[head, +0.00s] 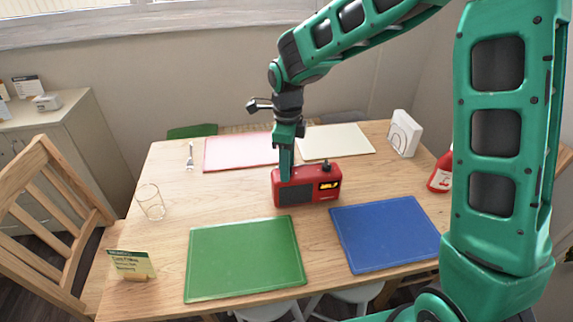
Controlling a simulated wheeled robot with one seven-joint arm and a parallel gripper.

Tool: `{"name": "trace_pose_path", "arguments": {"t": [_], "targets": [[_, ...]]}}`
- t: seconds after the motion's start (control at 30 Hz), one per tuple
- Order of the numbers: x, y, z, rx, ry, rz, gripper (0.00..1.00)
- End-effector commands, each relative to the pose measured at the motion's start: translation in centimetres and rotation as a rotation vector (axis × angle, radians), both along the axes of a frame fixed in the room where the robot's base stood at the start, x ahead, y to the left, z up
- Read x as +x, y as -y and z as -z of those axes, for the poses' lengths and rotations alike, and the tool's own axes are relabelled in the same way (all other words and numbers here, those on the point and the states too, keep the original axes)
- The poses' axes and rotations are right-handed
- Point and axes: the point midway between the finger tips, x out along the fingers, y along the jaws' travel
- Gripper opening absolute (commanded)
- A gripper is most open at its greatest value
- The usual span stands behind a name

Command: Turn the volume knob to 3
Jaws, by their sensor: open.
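A red radio (314,190) stands upright near the middle of the wooden table.
Green (245,257), blue (386,233), pink (241,153) and cream (336,141) placemats lie around the radio. A glass (151,203), a fork (190,156) and a card (132,264) are at left. A white holder (404,134) and red bottle (440,172) are at right.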

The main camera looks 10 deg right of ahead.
Motion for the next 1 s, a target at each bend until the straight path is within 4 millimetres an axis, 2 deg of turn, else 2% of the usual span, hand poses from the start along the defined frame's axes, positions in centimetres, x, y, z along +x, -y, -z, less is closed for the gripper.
{"name": "trace_pose_path", "arguments": {"t": [0.17, 0.6, 0.8, 1.0], "targets": [[0.2, 0.0, -1.7, 0.001, 0.005, 0.000, 0.41], [0.2, 0.0, -9.2, 0.000, 0.002, 0.001, 0.41], [0.2, 0.0, -10.5, -0.001, 0.000, 0.001, 0.41], [0.1, 0.0, -10.6, -0.001, -0.001, 0.001, 0.41]]}}
